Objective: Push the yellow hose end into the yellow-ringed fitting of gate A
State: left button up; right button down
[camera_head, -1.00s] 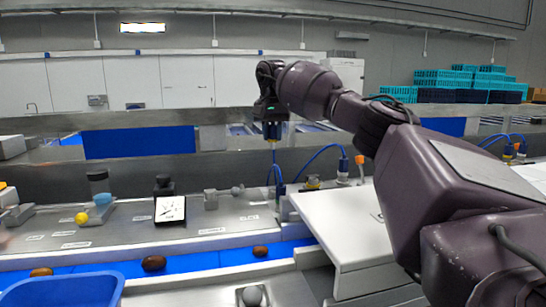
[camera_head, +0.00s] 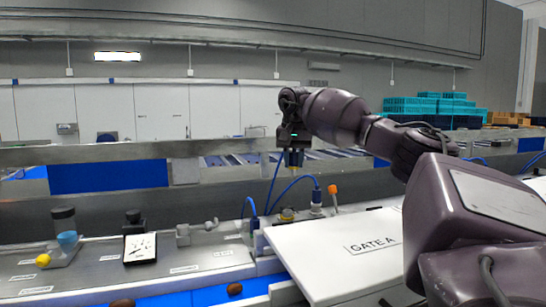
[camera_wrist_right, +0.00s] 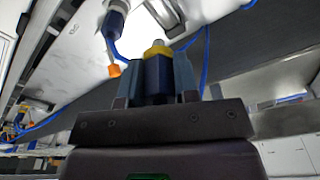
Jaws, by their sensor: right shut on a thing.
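My right gripper (camera_head: 293,160) is shut on the yellow hose end, a blue connector with a yellow ring (camera_wrist_right: 157,50) that sits upright between the two fingers in the right wrist view. A blue hose (camera_head: 273,185) hangs below the gripper in the head view. The gripper is in the air above the back edge of the white gate A panel (camera_head: 335,262). A small yellowish fitting (camera_head: 287,214) stands behind that panel, below the gripper; its ring is too small to make out clearly. The held end is apart from it. My left gripper is out of view.
A blue connector with a hose (camera_head: 316,200) and an orange-topped part (camera_head: 333,190) stand just right of the fitting. A black-framed dial (camera_head: 140,248) and a yellow ball (camera_head: 43,260) are on the steel counter at left. Dates lie on the blue belt (camera_head: 205,296) in front.

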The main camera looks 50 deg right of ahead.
jog(key=shift+n, duration=0.3)
jog(key=shift+s+a+f, duration=0.1)
jog(key=shift+a+f, duration=0.5)
jog(key=shift+f, duration=0.35)
jog(key=shift+s+a+f, duration=0.15)
jog(key=shift+a+f, duration=0.4)
jog(key=shift+f, duration=0.35)
jog(key=shift+s+a+f, duration=0.1)
jog(key=shift+a+f, duration=0.5)
jog(key=shift+f, duration=0.35)
jog(key=shift+p, duration=0.4)
jog(key=shift+f+b, duration=0.4)
jog(key=shift+f, duration=0.75)
jog(key=shift+f+p, duration=0.15)
jog(key=shift+p, duration=0.5)
